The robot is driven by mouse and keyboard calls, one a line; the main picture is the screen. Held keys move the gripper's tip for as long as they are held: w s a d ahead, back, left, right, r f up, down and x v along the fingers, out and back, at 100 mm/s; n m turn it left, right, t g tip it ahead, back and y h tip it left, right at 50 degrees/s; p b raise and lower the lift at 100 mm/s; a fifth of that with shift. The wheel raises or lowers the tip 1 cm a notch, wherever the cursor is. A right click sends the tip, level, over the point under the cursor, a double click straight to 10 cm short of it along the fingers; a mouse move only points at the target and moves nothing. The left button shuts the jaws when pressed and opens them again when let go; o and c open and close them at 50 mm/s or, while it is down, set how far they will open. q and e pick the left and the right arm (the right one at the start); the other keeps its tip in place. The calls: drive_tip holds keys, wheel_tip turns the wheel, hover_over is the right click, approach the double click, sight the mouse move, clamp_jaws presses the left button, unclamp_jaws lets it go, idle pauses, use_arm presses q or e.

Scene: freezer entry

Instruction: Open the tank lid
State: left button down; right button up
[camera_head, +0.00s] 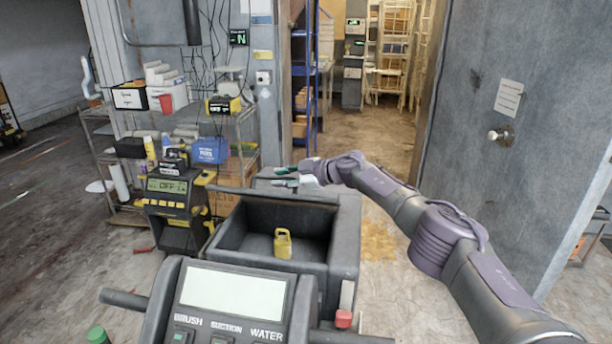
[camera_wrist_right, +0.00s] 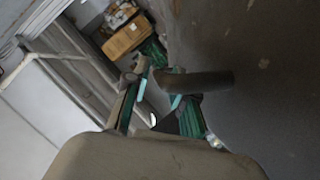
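The floor machine stands in front of me in the head view, with a dark open-topped tray (camera_head: 345,225) holding a yellow jug-like object (camera_head: 283,243). Behind the tray is a dark tank top (camera_head: 262,172); I cannot tell the lid's outline from it, and it looks closed. My right gripper (camera_head: 284,177) reaches in from the right, above this far part, with its green-tipped fingers apart. In the right wrist view the fingers (camera_wrist_right: 160,108) are apart, and a dark rounded bar (camera_wrist_right: 195,82) lies across by the fingertips. I cannot tell whether they touch. My left gripper is not in view.
The control panel (camera_head: 232,291) and handlebars are nearest me. A cluttered shelf rack (camera_head: 247,135) stands to the left, and a charger-like box (camera_head: 174,200) is beside the machine. A grey door (camera_head: 520,60) is right. The doorway floor (camera_head: 372,125) is clear.

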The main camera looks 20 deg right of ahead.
drive_tip(key=v, duration=1)
drive_tip(key=shift+s+d, duration=0.15)
drive_tip(key=shift+s, duration=0.05)
